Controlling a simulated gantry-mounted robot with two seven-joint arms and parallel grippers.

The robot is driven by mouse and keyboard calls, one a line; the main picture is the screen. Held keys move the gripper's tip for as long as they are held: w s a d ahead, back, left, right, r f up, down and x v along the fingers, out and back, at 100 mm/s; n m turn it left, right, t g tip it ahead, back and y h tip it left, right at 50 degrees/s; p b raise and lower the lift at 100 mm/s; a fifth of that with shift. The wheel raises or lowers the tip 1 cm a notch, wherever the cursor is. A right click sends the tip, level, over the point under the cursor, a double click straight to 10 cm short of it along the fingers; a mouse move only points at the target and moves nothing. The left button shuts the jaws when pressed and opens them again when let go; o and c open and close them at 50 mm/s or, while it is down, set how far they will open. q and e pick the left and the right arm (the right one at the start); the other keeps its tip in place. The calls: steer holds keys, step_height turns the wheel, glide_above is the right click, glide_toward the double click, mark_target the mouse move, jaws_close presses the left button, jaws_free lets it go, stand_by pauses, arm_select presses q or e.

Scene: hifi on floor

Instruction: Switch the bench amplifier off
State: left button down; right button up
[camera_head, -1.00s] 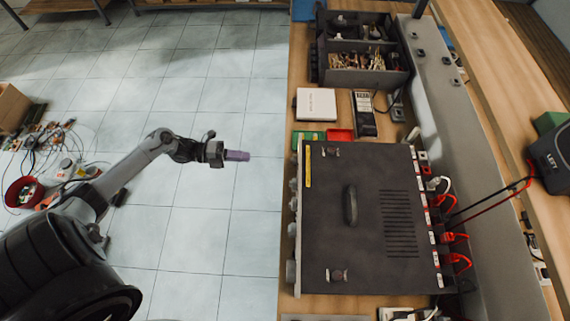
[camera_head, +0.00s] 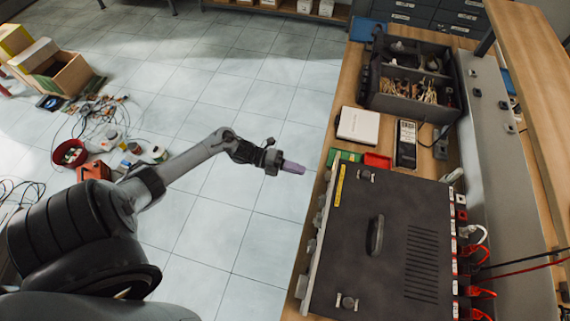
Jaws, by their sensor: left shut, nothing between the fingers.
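The bench amplifier (camera_head: 385,245) is a large dark box with a top handle and vent slots, lying on the wooden bench. Its front panel with several knobs (camera_head: 312,246) faces left, towards the open floor, and is seen very obliquely. Its switch cannot be made out. My left gripper (camera_head: 294,167), with purplish fingers, is shut and empty. It appears over the tiled floor, left of the bench edge and the far end of the front panel, apart from the amplifier. My right gripper does not show.
Red and black cables (camera_head: 482,272) leave the amplifier's right side. Beyond it are a white box (camera_head: 358,126), a dark meter (camera_head: 406,144), a red tray (camera_head: 377,161) and a divided parts bin (camera_head: 412,102). Cables and a red bowl (camera_head: 70,153) lie on the floor at left.

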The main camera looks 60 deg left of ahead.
mark_target(316, 180)
arm_select(q)
steer(key=x, duration=0.6)
steer(key=shift+w+d, duration=0.2)
steer(key=shift+d, duration=0.05)
steer(key=shift+w+d+f, duration=0.1)
steer(key=shift+d, duration=0.05)
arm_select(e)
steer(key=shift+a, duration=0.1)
